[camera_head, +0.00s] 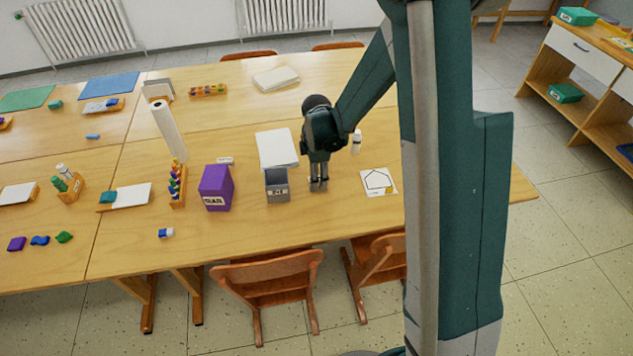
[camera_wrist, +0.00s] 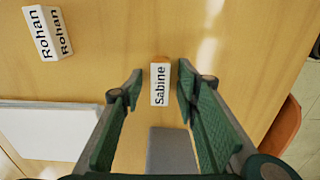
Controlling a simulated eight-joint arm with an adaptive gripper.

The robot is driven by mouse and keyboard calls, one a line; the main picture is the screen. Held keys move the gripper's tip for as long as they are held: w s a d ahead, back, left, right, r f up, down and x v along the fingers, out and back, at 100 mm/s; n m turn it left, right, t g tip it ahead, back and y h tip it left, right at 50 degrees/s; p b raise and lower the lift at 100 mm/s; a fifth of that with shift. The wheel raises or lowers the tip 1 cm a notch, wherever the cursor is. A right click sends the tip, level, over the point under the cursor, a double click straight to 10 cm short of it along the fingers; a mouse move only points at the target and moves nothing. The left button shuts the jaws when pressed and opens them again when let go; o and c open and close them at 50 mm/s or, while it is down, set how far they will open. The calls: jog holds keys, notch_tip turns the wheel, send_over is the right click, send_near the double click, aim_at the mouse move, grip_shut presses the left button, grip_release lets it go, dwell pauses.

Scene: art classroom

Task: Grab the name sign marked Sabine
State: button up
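The name sign marked Sabine (camera_wrist: 160,88) is a small white block with black letters, lying on the wooden table in the wrist view. A small orange-brown patch shows at its far end. My gripper (camera_wrist: 160,70) is open, with one finger to each side of the sign and a visible gap on both sides. Whether the fingertips are down at the sign's height I cannot tell. In the head view my gripper (camera_head: 319,187) points down over the table, right of a small grey box. I cannot make out the Sabine sign there; my gripper may hide it.
The grey box (camera_head: 277,187) stands close left of my gripper and also shows in the wrist view (camera_wrist: 172,152). A sign marked Rohan (camera_wrist: 48,33) stands apart. A white paper stack (camera_head: 277,149), purple box (camera_head: 216,187) and drawing card (camera_head: 378,182) are nearby.

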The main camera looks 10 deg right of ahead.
dwell(0.3)
jog(key=c, duration=0.8)
jog(key=shift+c, duration=0.2)
jog(key=shift+r+p, duration=1.15)
jog(key=shift+r, duration=3.9)
